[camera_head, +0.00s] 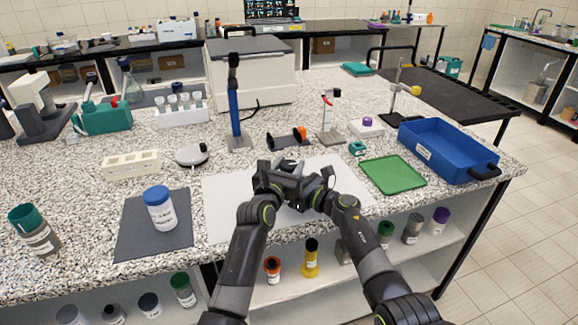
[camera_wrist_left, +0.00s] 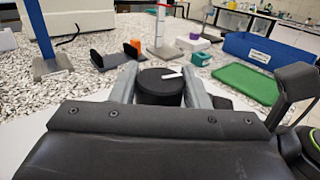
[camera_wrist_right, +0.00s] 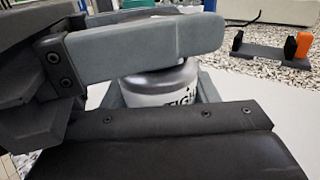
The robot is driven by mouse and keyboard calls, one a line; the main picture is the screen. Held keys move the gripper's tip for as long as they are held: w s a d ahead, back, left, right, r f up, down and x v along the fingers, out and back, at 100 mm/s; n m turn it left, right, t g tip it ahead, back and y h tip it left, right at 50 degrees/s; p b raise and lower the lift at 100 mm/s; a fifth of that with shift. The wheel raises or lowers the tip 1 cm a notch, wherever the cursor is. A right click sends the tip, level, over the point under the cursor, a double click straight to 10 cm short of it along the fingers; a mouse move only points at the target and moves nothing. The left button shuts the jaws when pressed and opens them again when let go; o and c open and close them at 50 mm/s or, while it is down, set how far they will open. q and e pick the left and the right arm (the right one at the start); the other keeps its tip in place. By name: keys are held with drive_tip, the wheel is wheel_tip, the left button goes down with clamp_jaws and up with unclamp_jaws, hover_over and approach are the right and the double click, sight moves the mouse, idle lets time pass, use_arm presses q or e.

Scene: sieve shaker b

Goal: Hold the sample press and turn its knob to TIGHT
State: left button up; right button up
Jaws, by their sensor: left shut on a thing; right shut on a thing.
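The sample press is between my grippers over the white sheet (camera_head: 222,212); in the head view they mostly hide it. In the left wrist view its black round knob (camera_wrist_left: 158,92) sits between the fingers of my left gripper (camera_head: 288,172), which is shut on it. A white pointer mark on the knob points right. In the right wrist view the silver press body (camera_wrist_right: 160,90) shows part of the word TIGHT. My right gripper (camera_wrist_right: 158,92) is shut around this body. A left gripper finger crosses above it, covering the knob there.
A dark mat (camera_head: 135,235) with a blue-lidded jar (camera_head: 160,208) lies to the left. A green tray (camera_head: 393,175) and a blue bin (camera_head: 445,148) are at right. A blue-post stand (camera_head: 235,110) and a black-and-orange holder (camera_head: 290,139) stand behind.

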sight(288, 164)
use_arm(q)
drive_tip(key=shift+a+f, duration=0.1)
drive_tip(key=shift+f, duration=0.05)
drive_tip(key=o, duration=1)
drive_tip(key=shift+r, duration=0.2)
wheel_tip(288, 164, up, 10)
drive_tip(key=shift+f, duration=0.1)
